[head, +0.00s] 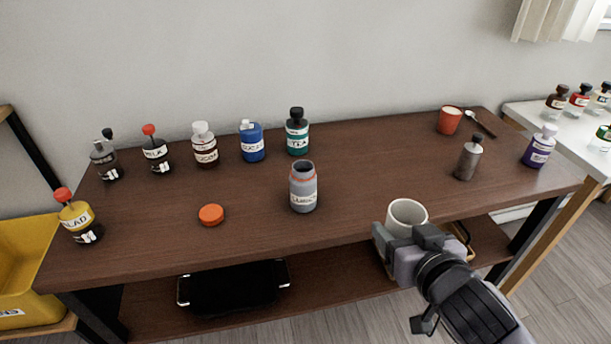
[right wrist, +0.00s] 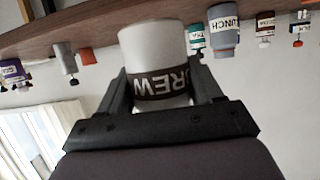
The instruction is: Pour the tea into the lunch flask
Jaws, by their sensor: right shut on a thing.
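The lunch flask (head: 303,187) is a grey, open-topped bottle with an orange ring at its mouth. It stands upright near the middle of the table; its LUNCH label also shows in the right wrist view (right wrist: 222,34). My right gripper (head: 406,236) is shut on a white cup (head: 407,211) at the table's front edge, right of the flask. The cup's dark label ends in "REW" in the right wrist view (right wrist: 160,85); its contents cannot be made out. A green bottle with a black cap (head: 297,135), labelled TEA, stands behind the flask. My left gripper is not in view.
An orange lid (head: 211,214) lies left of the flask. Several labelled bottles line the back left. A grey-brown bottle (head: 468,160), a red cup (head: 450,120) and a purple bottle (head: 539,147) stand at the right. The table between flask and cup is clear.

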